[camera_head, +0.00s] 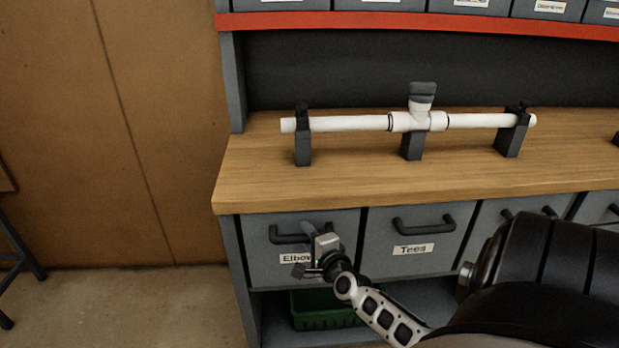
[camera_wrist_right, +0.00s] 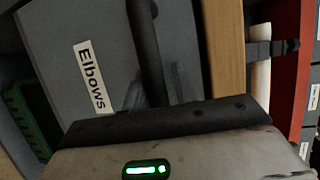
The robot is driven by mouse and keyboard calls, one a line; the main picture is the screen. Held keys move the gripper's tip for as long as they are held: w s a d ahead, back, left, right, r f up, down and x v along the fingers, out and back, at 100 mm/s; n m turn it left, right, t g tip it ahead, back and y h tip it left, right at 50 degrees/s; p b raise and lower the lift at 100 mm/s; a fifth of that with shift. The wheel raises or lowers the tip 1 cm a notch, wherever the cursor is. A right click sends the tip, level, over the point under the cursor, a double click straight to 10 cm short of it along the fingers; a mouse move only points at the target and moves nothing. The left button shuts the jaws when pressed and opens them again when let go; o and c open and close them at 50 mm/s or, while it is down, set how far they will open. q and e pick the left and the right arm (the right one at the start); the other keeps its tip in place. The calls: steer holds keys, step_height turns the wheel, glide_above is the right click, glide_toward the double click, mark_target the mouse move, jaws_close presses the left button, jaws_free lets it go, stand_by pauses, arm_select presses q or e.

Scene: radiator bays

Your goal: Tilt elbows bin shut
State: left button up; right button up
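The Elbows bin (camera_head: 263,268) is the grey bin with a white label at the left end of the row under the wooden worktop. Its front looks about level with its neighbour's, though a small tilt is hard to judge. Its dark bar handle (camera_head: 285,239) runs across the upper front. My right gripper (camera_head: 312,268) is in front of the bin, below and right of the handle, and hides part of the label. Whether it touches the bin cannot be seen. In the right wrist view the bin (camera_wrist_right: 62,35) fills the upper left, close by. My left gripper is out of view.
The Tees bin (camera_head: 405,250) stands beside it on the right, with more bins beyond. A green crate (camera_head: 325,310) is on the shelf below. A white pipe assembly (camera_head: 350,123) rests on holders on the worktop (camera_head: 350,180).

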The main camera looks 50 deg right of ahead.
steer(key=shift+s+a, duration=0.2)
steer(key=shift+s, duration=0.35)
steer(key=v, duration=1.4)
steer(key=shift+s, duration=0.35)
steer(key=shift+a+r, duration=0.1)
steer(key=a+f+n+g+y, duration=0.2)
steer(key=a+f+n+y, duration=0.1)
steer(key=a+n, duration=0.9)
steer(key=a+f+n+g+y, duration=0.3)
steer(key=a+n+y, duration=0.3)
steer(key=a+n, duration=0.7)
steer(key=shift+s+a, duration=0.35)
steer(key=shift+a, duration=0.55)
